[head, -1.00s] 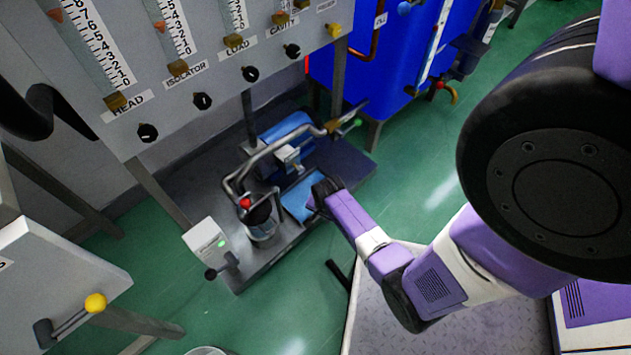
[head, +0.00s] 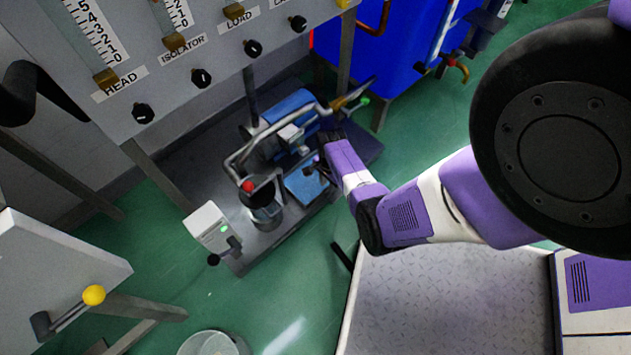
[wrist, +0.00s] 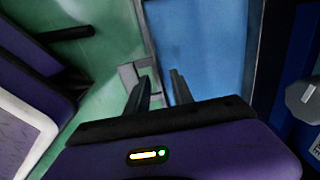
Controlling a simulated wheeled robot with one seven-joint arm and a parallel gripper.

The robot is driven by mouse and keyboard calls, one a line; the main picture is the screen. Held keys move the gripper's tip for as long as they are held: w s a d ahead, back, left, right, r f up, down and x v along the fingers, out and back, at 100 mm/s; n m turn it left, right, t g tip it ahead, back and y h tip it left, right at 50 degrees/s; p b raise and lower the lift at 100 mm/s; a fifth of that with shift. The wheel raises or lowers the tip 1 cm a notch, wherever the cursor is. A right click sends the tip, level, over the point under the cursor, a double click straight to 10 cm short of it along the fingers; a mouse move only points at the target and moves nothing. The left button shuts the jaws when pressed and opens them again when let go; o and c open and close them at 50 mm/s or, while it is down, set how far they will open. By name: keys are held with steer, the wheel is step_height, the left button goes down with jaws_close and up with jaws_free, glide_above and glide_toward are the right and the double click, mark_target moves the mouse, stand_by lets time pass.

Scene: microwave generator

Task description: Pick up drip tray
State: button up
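I take the flat light-blue panel to be the drip tray (head: 306,188); it lies on the grey pump skid, right of the glass-bodied filter. In the wrist view the tray (wrist: 205,45) fills the upper middle, with a pale rim on its left. A small grey bracket or tab (wrist: 128,74) shows at that rim, partly behind the left finger. My gripper (head: 317,168) is just over the tray's right part and hides some of it. In the wrist view my gripper (wrist: 160,77) has its fingers apart, pointing at the tray's edge area. I cannot tell if they touch it.
The skid (head: 270,240) carries a filter bowl (head: 263,211) with a red knob, a bent pipe (head: 262,138), a blue motor (head: 290,108) and a white box (head: 207,226). A gauge panel (head: 215,60) overhangs it. A blue tank (head: 385,50) stands behind. Green floor is open in front.

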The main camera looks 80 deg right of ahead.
step_height(320, 180, down, 2)
steer(key=shift+f+b, duration=0.1)
steer(key=shift+b, duration=0.25)
jaws_close()
stand_by(1.1)
